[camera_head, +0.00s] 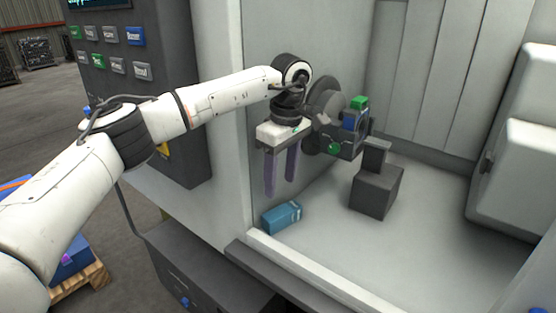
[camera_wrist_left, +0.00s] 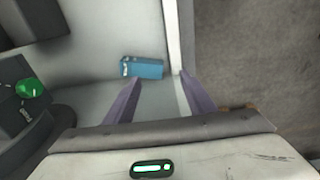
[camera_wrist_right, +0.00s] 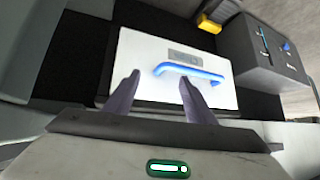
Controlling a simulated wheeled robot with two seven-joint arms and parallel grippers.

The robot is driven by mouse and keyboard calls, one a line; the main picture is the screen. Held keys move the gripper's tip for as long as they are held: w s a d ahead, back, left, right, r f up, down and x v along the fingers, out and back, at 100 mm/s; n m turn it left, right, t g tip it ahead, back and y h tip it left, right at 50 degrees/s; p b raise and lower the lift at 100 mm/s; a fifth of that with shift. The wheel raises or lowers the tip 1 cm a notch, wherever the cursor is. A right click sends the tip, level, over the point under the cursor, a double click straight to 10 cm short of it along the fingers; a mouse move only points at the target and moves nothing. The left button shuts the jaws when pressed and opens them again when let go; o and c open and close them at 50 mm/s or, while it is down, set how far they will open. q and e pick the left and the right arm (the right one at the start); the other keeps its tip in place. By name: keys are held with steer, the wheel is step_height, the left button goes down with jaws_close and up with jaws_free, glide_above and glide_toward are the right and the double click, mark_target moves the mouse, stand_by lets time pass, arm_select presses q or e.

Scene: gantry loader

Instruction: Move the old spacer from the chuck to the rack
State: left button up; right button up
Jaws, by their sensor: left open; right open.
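The dark round chuck (camera_head: 326,104) is on the back-left wall of the machine. At its right are dark blocks with green tops and a blue part (camera_head: 349,120); I cannot tell whether this is the old spacer. My left gripper (camera_head: 280,187) is open and empty, its purple fingers pointing down in front and left of the chuck. A blue box (camera_head: 281,217) lies on the machine floor below those fingers, apart from them; it also shows in the left wrist view (camera_wrist_left: 142,68). My right gripper (camera_wrist_right: 160,79) is open and empty. I cannot identify a rack.
A dark grey block (camera_head: 376,190) stands on the machine floor, right of the blue box. The pale front sill (camera_head: 310,267) edges the floor. In the right wrist view, a white panel (camera_wrist_right: 140,60) with a blue handle (camera_wrist_right: 190,70) lies beyond the fingers.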

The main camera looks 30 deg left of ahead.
arm_select(q)
steer(key=a+r, duration=0.2)
steer(key=b, duration=0.2)
glide_above(270, 221)
steer(key=shift+y, duration=0.4)
step_height(270, 221, down, 10)
steer(key=shift+a+f, duration=0.1)
jaws_close()
steer(key=c, duration=1.2)
jaws_free()
steer(key=o, duration=1.2)
steer(key=shift+p, duration=0.3)
